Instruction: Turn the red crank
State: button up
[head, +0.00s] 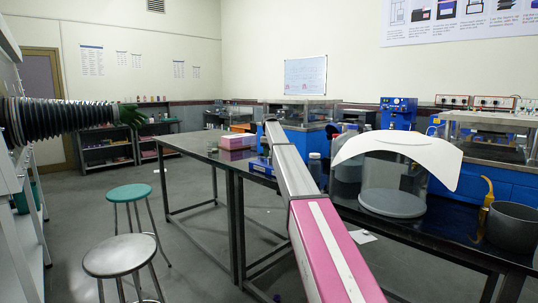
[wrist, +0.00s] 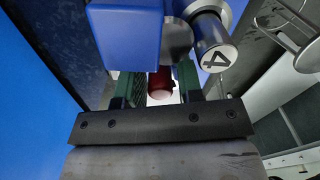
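The red crank (wrist: 160,84) shows in the wrist view as a short red handle with a pale end. It lies between the two green fingers of my gripper (wrist: 161,82). The left finger is very close to the crank, and a narrow light gap shows beside its right side lower down. I cannot tell whether the fingertips touch it. A blue machine body (wrist: 124,38) and a grey metal cylinder marked "4" (wrist: 216,56) are just beyond the fingers. In the head view my arm runs away from me, and I cannot make out the gripper or crank there.
In the head view a dark workbench (head: 460,243) runs along the right, with a clear glass vessel (head: 391,205), a grey pot (head: 513,228) and a blue machine (head: 398,113). A green stool (head: 129,192) and a grey stool (head: 119,257) stand on the left floor.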

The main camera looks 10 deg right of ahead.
jog(key=shift+c, duration=0.3)
grip_shut()
jog(key=shift+s+a+m, duration=0.2)
jog(key=shift+s+m, duration=0.05)
jog(key=shift+m, duration=0.55)
jog(key=shift+s+a+m, duration=0.15)
jog(key=shift+s+m, duration=0.05)
jog(key=shift+m, duration=0.6)
jog(key=shift+o, duration=0.3)
grip_release()
jog(key=shift+r, duration=0.1)
